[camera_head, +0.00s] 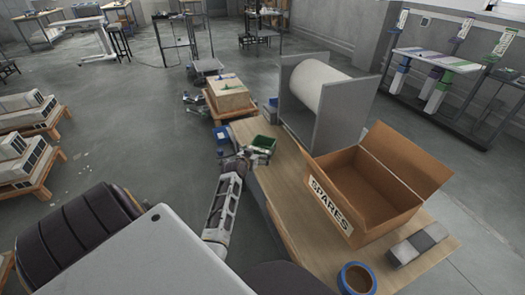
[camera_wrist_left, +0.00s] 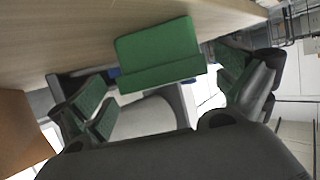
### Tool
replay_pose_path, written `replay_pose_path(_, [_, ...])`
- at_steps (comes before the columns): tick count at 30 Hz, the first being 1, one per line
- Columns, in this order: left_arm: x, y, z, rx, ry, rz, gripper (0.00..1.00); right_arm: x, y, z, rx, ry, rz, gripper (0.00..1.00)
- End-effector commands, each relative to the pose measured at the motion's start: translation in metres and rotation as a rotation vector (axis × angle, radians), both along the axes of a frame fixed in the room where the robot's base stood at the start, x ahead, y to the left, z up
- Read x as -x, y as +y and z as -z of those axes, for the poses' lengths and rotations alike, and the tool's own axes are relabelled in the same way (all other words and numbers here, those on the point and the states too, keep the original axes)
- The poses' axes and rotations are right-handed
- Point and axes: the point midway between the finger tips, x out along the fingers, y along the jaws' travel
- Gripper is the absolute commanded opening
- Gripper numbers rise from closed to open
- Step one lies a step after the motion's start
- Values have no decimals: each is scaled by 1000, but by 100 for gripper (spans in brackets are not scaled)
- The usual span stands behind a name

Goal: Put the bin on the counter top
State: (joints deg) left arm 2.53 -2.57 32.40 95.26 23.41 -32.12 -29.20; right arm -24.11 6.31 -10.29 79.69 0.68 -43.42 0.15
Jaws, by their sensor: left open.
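The small green bin (camera_head: 264,143) is at the left side of the wooden counter top (camera_head: 280,200), near its far end. In the left wrist view the bin (camera_wrist_left: 160,55) shows in front of the counter surface (camera_wrist_left: 70,40) and overlaps its edge. I cannot tell whether its whole base rests on the wood. My left gripper (camera_head: 258,157) is at the near side of the bin. In the left wrist view its green-padded fingers (camera_wrist_left: 165,95) are spread wide, one on each side of the bin, with gaps to it. My right gripper is not in view.
A cardboard SPARES box (camera_head: 370,195), grey blocks (camera_head: 417,244) and a blue tape roll (camera_head: 356,278) stand on the counter's near part. A large white roll in a grey stand (camera_head: 347,105) is behind. A blue bin (camera_head: 222,133) and a pallet with a carton (camera_head: 229,95) lie beyond.

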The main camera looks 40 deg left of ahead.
Motion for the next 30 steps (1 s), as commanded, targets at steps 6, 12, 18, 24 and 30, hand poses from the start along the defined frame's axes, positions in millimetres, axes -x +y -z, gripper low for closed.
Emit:
replay_pose_path(6, [-11, 3, 1, 2, -2, 0, 100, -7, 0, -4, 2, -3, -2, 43])
replay_pose_path(12, [-24, 8, 2, 1, -1, 0, 100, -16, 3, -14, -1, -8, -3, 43])
replay_pose_path(18, [-37, 12, 6, 1, 0, 0, 100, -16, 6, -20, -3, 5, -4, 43])
replay_pose_path(24, [-46, 15, 10, 1, 0, 0, 100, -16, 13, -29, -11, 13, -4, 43])
replay_pose_path(30, [-48, 16, 10, 0, 0, 0, 100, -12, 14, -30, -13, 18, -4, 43])
